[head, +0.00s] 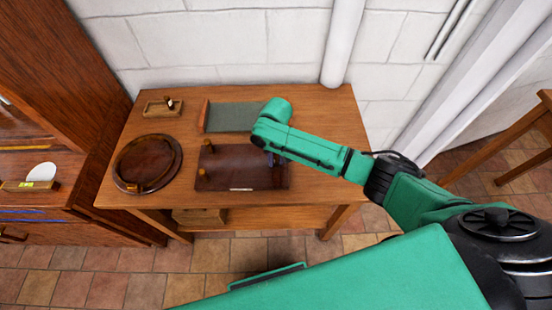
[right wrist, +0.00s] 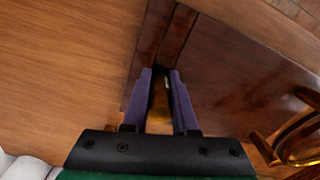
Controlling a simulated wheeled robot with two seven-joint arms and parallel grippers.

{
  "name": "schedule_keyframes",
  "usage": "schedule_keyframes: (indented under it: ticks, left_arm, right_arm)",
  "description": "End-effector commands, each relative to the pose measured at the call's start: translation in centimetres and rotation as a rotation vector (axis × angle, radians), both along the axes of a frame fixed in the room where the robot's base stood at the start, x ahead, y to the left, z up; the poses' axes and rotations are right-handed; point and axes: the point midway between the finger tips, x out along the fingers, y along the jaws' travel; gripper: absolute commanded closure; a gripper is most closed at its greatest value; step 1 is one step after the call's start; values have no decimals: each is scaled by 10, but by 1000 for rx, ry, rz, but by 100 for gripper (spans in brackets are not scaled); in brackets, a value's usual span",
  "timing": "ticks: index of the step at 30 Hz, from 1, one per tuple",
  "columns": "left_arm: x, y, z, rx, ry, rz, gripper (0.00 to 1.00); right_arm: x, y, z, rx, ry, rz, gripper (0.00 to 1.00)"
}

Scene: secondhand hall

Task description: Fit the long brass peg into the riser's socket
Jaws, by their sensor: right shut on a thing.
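In the head view a dark brown glossy board (head: 235,180), which looks like the riser, lies on the wooden table. Short brass posts stand at its left side, one at the back (head: 208,146) and one near the left edge (head: 202,173). My right gripper (head: 276,160) is over the board's right end, fingers pointing down. In the right wrist view its purple fingers (right wrist: 160,92) are shut on a brass peg (right wrist: 159,108), seen nearly end-on above the board's edge. The peg's lower end and the socket are hard to make out. My left gripper is out of view.
A round dark tray (head: 120,176) is at the table's left. A small wooden box (head: 151,109) and a grey-green panel (head: 232,117) are at the back near the white wall. A brass ring-like part (right wrist: 300,140) shows in the right wrist view. The table's right front is clear.

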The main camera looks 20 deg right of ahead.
Motion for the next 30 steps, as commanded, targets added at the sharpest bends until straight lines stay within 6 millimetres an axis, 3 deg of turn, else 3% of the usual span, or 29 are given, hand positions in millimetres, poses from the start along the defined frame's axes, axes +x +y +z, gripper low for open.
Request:
schedule_keyframes:
  ticks: [2, 3, 5, 6, 17, 20, 30]
  left_arm:
    - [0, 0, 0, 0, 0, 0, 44]
    - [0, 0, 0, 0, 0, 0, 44]
    - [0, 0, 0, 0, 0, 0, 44]
    - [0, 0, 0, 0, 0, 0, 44]
    - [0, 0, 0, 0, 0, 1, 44]
    - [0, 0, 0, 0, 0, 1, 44]
    - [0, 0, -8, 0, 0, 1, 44]
  right_arm:
    - [0, 0, 0, 0, -1, 0, 100]
    - [0, 0, 0, 0, -1, 0, 66]
    - [0, 0, 0, 0, -1, 0, 43]
    - [0, 0, 0, 0, -1, 0, 39]
    - [0, 1, 7, 2, -1, 0, 39]
    - [1, 0, 24, 2, -3, 0, 39]
    - [0, 0, 120, 1, -5, 2, 39]
